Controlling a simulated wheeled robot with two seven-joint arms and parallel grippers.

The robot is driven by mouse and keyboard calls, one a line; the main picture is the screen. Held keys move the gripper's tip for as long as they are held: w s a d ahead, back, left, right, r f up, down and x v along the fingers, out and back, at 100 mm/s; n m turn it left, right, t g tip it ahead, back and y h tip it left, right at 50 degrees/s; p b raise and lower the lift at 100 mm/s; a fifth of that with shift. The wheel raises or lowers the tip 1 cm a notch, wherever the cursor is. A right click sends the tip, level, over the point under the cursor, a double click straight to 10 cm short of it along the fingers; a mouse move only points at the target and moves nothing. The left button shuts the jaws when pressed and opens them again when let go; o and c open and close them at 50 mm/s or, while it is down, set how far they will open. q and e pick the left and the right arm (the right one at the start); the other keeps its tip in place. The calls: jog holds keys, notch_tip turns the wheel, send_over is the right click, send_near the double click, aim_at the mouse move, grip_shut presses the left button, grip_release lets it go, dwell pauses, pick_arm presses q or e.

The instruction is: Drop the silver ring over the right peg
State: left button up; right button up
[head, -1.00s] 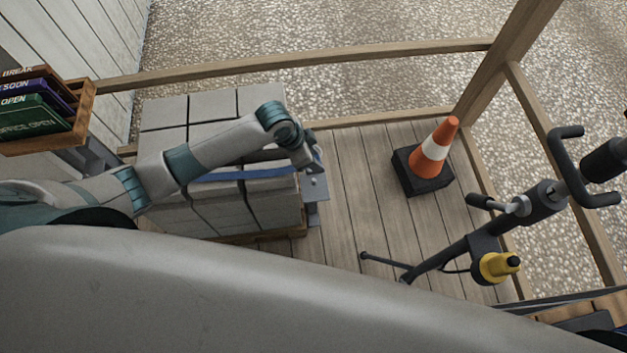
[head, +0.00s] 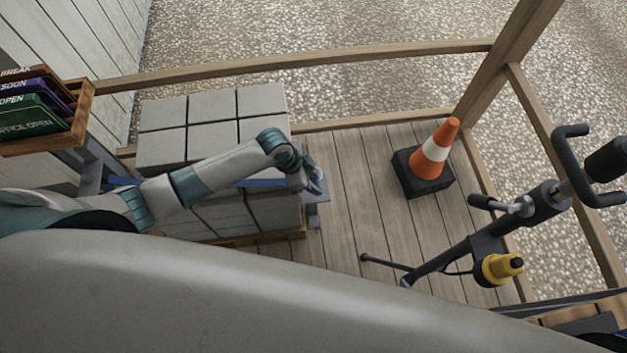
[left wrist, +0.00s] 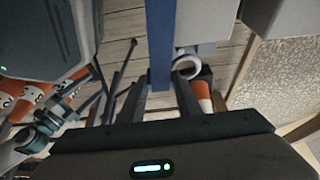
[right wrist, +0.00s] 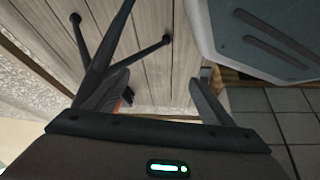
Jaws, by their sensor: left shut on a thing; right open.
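My left gripper (head: 316,181) is beside the right end of the block stack. In the left wrist view its fingers (left wrist: 158,92) are shut on a long blue bar (left wrist: 160,40). The bar (head: 262,183) runs left along the stack's near side, partly hidden by my forearm. A pale ring shape (left wrist: 187,66) shows just beyond the right fingertip, beside a grey part; I cannot tell whether it is the silver ring or touches the gripper. I can make out no peg. My right gripper (right wrist: 153,97) is open and empty above the boards, outside the head view.
Grey blocks (head: 213,105) are stacked on a wooden pallet. An orange cone (head: 436,150) on a black base stands right of them. A dark stand with a yellow part (head: 497,268) is at the right. Wooden rails (head: 380,50) edge the deck; bare boards (head: 350,180) lie between stack and cone.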

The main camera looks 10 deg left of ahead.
pick_arm(q)
jog(key=shift+f+b, duration=1.4)
jog(key=shift+f, duration=0.05)
jog(key=shift+f+b, duration=0.55)
jog(key=shift+f, duration=0.55)
jog(key=shift+f+b, duration=0.45)
jog(key=shift+f, duration=0.4)
pick_arm(e)
jog(key=s+d+f+g+h, duration=0.1)
jog(key=s+d+f+g, duration=0.1)
jog(key=s+d+g, duration=0.1)
jog(key=shift+s+d, duration=0.45)
jog(key=shift+d, duration=0.2)
pick_arm(q)
jog(key=o, duration=1.1)
jog(key=shift+o, duration=0.2)
pick_arm(e)
jog(key=shift+s, duration=0.1)
pick_arm(q)
jog(key=shift+w, duration=0.1)
jog(key=shift+a+r, duration=0.1)
